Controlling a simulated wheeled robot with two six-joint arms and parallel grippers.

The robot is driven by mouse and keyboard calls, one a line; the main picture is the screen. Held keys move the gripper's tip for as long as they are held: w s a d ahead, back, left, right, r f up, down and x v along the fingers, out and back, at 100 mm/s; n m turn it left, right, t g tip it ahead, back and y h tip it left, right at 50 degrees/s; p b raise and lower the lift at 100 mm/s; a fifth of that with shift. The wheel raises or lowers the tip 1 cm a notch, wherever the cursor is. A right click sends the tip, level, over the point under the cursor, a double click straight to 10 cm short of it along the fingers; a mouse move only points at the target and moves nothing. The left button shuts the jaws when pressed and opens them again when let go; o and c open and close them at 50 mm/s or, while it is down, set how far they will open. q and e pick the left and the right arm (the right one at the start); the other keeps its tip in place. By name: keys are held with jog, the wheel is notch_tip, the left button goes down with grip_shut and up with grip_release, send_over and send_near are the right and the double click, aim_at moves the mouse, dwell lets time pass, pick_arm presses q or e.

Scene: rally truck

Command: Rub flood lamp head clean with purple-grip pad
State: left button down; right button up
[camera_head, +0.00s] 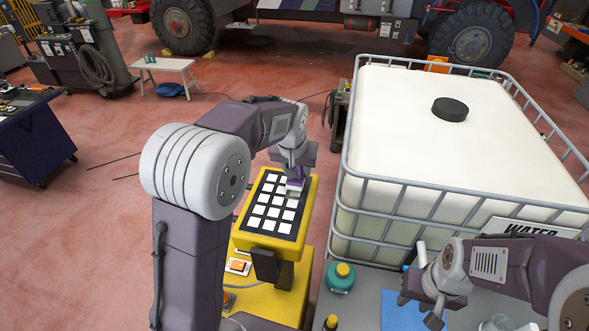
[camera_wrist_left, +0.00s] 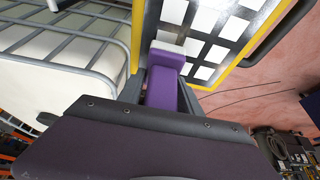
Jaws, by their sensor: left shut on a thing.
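The flood lamp head (camera_head: 311,207) is a yellow housing with a black face and rows of white squares, tilted upward. It also shows in the left wrist view (camera_wrist_left: 228,48). My left gripper (camera_head: 296,170) is above the upper right of this face, shut on the purple-grip pad (camera_wrist_left: 165,72). The pad's white end is at the lamp face and appears to touch it. Some squares beside the pad look greyish in the left wrist view. My right gripper (camera_head: 422,301) is open and empty above the grey surface at the lower right.
A caged white water tank (camera_head: 440,130) with a black cap stands close to the right of the lamp. The red floor to the left is mostly open.

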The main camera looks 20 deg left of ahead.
pick_arm(q)
jog(key=shift+f+b, duration=0.55)
jog(key=shift+f, duration=0.2)
dwell(0.3)
jog(key=shift+s, duration=0.1)
jog(key=shift+s+r, duration=0.15)
jog(key=shift+s, duration=0.25)
jog(key=shift+w+p, duration=0.45)
jog(key=shift+w, duration=0.55)
jog(key=shift+s, duration=0.1)
